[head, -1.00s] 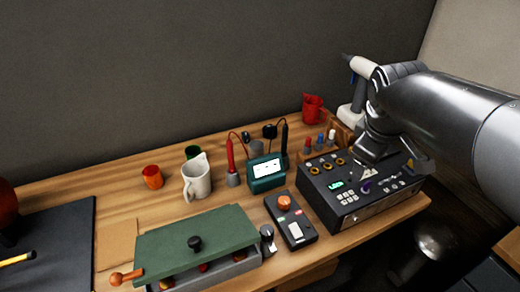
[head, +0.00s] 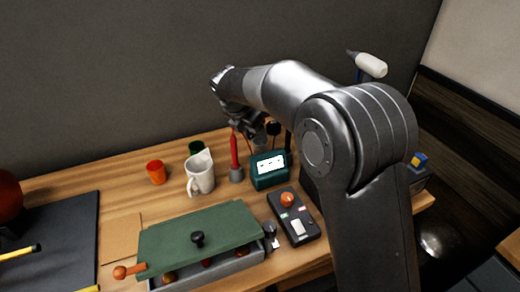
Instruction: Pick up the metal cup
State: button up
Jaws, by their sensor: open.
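The grey metal cup stood behind the teal meter in the earlier frame. I cannot make it out now, as my gripper and the meter cover that spot. My gripper (head: 258,136) is over the back of the workbench, above and behind the teal meter (head: 268,170), pointing down. Its jaws are open, and I see nothing held in them. The fingertips are small and dark, so their exact gap to the cup cannot be told.
A red probe (head: 234,152) stands upright just left of my gripper. A green-lidded box (head: 195,238) and a black control box (head: 293,217) lie in front.

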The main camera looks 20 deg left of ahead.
aim_at(260, 147)
jog(key=x, duration=0.5)
jog(key=shift+a+f, duration=0.25)
jog(key=shift+f, duration=0.1)
jog(key=shift+w+x, duration=0.2)
jog(key=shift+x, duration=1.2)
jog(key=shift+w+x, duration=0.25)
jog(key=shift+x, duration=1.1)
jog(key=shift+d+r, duration=0.1)
jog(key=shift+r, duration=0.1)
jog(key=shift+c, duration=0.4)
jog(key=c, duration=1)
